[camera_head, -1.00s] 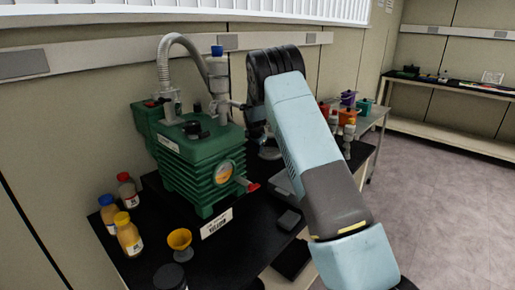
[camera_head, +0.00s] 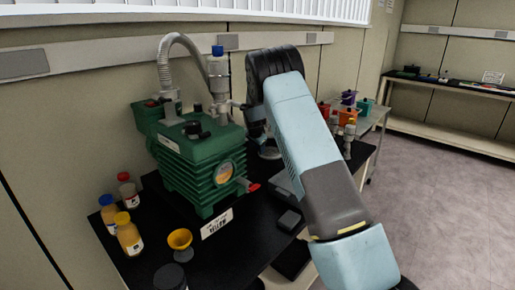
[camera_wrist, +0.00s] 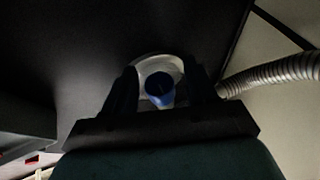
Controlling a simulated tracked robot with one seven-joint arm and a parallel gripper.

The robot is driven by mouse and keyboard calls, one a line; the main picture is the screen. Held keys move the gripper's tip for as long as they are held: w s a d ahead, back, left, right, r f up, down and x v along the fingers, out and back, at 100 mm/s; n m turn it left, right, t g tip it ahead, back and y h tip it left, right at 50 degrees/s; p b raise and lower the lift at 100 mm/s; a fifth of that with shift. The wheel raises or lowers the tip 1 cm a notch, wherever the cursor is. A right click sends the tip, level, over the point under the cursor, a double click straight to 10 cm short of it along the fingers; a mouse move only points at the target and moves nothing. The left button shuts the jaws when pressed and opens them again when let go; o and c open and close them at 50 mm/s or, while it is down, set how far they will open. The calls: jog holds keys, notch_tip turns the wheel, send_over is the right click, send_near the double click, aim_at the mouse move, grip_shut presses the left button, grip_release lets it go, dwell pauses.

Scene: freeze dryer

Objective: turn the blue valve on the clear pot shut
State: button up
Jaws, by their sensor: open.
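The blue valve (camera_wrist: 160,87) shows in the wrist view, small and round, in front of a pale round part (camera_wrist: 158,66) that looks like the pot. My gripper (camera_wrist: 161,84) is open, with one dark finger on each side of the blue valve. I cannot tell whether either finger touches it. The view is dark, so the pot's shape and the valve's turn are unclear. In the head view my arm covers the gripper and the area around the valve.
A green pump (camera_head: 200,165) with a grey hose (camera_head: 180,45) stands on the black bench. A blue-capped upright cylinder (camera_head: 218,75) stands behind it. Several bottles (camera_head: 128,235) and a yellow funnel (camera_head: 180,240) are at the front left. A ribbed hose (camera_wrist: 275,72) runs close right of my gripper.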

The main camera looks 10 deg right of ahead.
jog(key=v, duration=1.3)
jog(key=shift+r, duration=0.25)
jog(key=shift+s, duration=0.15)
jog(key=s+d+r+n+y, duration=0.1)
jog(key=s+r+n, duration=0.1)
jog(key=s+r, duration=0.55)
jog(key=s+d+r+n, duration=0.1)
jog(key=s+r, duration=0.4)
jog(key=s, duration=0.6)
jog(key=s+d+r+n+y, duration=0.1)
jog(key=s+r+n, duration=0.1)
jog(key=s+r, duration=0.55)
jog(key=s+f+n, duration=0.2)
jog(key=s+n, duration=0.4)
jog(key=s, duration=2.4)
jog(key=shift+s+a+f+n, duration=0.2)
jog(key=shift+f+n, duration=0.1)
jog(key=shift+f, duration=0.1)
